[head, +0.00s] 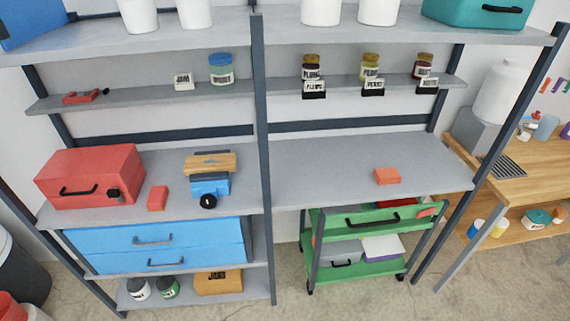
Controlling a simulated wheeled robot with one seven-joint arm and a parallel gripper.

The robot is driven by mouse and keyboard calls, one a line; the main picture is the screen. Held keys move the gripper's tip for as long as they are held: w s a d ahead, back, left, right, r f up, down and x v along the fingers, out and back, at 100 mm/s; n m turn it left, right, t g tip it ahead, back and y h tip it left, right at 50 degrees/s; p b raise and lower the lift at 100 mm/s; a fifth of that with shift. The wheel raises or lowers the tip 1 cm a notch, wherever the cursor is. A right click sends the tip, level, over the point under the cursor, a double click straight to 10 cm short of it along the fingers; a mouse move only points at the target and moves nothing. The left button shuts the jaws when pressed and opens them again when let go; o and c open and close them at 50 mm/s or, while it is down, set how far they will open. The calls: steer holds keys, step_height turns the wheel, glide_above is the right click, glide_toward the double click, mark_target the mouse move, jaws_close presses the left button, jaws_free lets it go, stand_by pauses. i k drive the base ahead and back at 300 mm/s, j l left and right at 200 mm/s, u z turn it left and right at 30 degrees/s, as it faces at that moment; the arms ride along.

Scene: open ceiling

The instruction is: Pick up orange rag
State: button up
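A small orange-red folded piece (387,176) lies flat on the right middle shelf, and it looks like the orange rag. A similar red-orange piece (157,198) lies on the left middle shelf beside the red box. A small reddish item (427,211) is at the right end of the green cart's top. I cannot tell for certain which of these is cloth. My gripper is not in view.
The grey shelf (330,182) around the right piece is mostly bare. A dark upright post (259,130) divides the shelves. A red toolbox (90,178) stands at left, a green cart (380,266) below right, and a wooden table (525,185) at far right.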

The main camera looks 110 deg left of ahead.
mark_target(387, 176)
steer(key=u, duration=3.05)
steer(key=i+u, duration=0.45)
steer(key=i+l+u, duration=0.2)
steer(key=i+u, duration=0.3)
steer(key=i+l+u, duration=0.3)
steer(key=u, duration=0.15)
steer(key=i+l+u, duration=0.35)
steer(key=l+u, duration=0.15)
steer(key=i+l+u, duration=0.25)
steer(key=l+u, duration=0.2)
steer(key=l, duration=0.15)
